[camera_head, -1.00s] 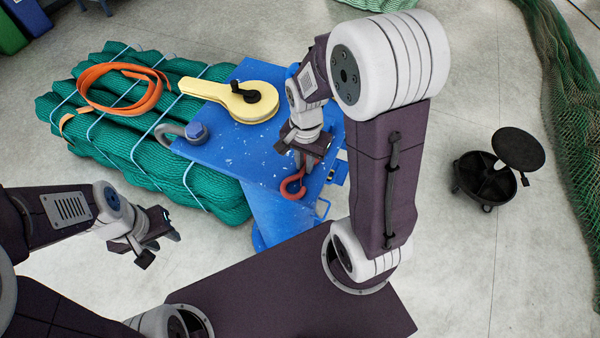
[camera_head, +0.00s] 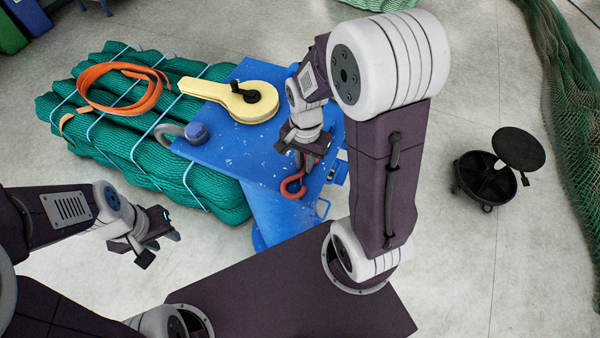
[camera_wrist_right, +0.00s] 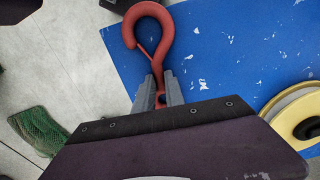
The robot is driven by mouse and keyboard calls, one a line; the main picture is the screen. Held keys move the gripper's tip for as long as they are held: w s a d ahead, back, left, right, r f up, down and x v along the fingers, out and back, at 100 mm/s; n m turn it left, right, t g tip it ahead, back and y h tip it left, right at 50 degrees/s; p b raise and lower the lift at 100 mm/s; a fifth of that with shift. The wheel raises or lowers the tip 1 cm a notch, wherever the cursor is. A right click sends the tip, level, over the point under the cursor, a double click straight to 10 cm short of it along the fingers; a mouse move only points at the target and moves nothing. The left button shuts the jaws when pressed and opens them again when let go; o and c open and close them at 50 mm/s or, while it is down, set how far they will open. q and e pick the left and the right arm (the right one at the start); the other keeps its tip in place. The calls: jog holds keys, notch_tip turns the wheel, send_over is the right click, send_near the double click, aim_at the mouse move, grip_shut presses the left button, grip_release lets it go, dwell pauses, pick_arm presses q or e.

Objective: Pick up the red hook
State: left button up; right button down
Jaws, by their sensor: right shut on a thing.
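The red hook (camera_head: 293,186) is at the near right part of the blue table (camera_head: 262,172), below my right gripper (camera_head: 303,163). In the right wrist view the red hook (camera_wrist_right: 148,28) shows its curved end pointing away, with its shank between the two grey fingers of my right gripper (camera_wrist_right: 160,90). The fingers are shut on the shank. I cannot tell whether the hook touches the table. My left gripper (camera_head: 150,240) hangs over the floor at the left, away from the table; its fingers look apart and empty.
A yellow block with a black knob (camera_head: 240,102) and a grey shackle with a blue pin (camera_head: 193,132) lie on the table. Green net bundles (camera_head: 110,140) with an orange strap (camera_head: 125,88) lie to the left.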

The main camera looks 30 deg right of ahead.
dwell(0.7)
notch_tip(320, 180, up, 4)
jog(key=shift+d+r+b, duration=0.1)
jog(key=shift+b, duration=0.5)
jog(key=s+d+r+p, duration=0.1)
jog(key=s+d+r, duration=0.1)
jog(key=s, duration=0.3)
jog(key=s+d+r+p, duration=0.2)
jog(key=s+r, duration=0.3)
jog(key=shift+s+d, duration=0.2)
jog(key=shift+d, duration=0.15)
jog(key=shift+f, duration=0.1)
